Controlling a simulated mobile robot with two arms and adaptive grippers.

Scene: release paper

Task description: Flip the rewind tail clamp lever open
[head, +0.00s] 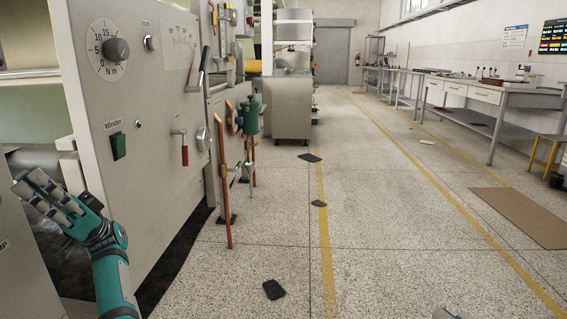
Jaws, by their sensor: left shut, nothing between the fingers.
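A grey lever (194,75) sits higher up, under a printed scale. No label shows which one is the rewind tail clamp lever.
The panel also carries a dial (116,49) and a green winder switch (118,146). Copper pipes (222,185) stand at its right edge. Dark scraps (274,290) lie on the speckled floor. The aisle is mostly open, with a brown mat (520,215) and workbenches (490,97) at right.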

